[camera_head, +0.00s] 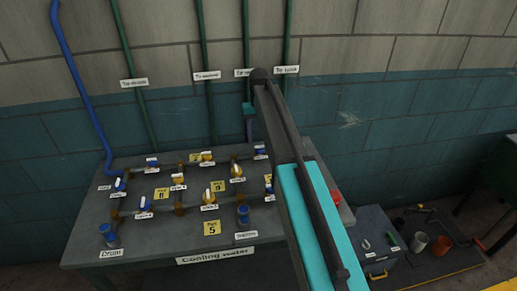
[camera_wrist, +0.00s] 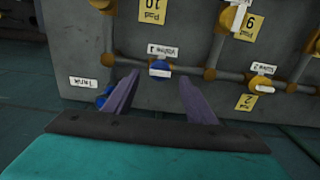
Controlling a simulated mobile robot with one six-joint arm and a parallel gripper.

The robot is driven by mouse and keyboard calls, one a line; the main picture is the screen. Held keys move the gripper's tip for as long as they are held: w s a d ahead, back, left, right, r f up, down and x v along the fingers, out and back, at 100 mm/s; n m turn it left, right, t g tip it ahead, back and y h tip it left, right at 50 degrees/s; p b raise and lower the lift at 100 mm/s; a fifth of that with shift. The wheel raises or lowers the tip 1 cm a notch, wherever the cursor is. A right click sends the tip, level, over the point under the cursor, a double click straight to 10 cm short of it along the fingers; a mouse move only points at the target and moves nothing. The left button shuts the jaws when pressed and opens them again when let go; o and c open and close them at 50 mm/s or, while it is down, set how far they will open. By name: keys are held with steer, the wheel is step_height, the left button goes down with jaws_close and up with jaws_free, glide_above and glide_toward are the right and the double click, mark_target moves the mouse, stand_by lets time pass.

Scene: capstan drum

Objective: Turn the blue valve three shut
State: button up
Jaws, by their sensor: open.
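My gripper (camera_head: 250,136) hangs fingers-down above the back right of the valve board, partly behind my arm. In the wrist view its two purple fingers (camera_wrist: 160,88) are open, apart and empty. A blue valve with a white handle (camera_wrist: 160,70) shows beyond and between the fingertips; its upside-down label seems to read "Valve 1". I cannot tell whether the fingers touch it. Other blue valves stand on the board at the left (camera_head: 121,185), back left (camera_head: 152,162), and front left (camera_head: 146,203). Their labels are too small to read, so I cannot tell which is valve three.
The board (camera_head: 150,235) carries grey pipes, yellow valves (camera_head: 208,197) and yellow tags, and is marked "Cooling water". Pipes climb the wall behind it. My arm hides the board's right side.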

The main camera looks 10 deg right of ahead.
mark_target(259, 146)
steer(key=shift+f+b, duration=1.05)
steer(key=shift+f, duration=1.25)
steer(key=c, duration=1)
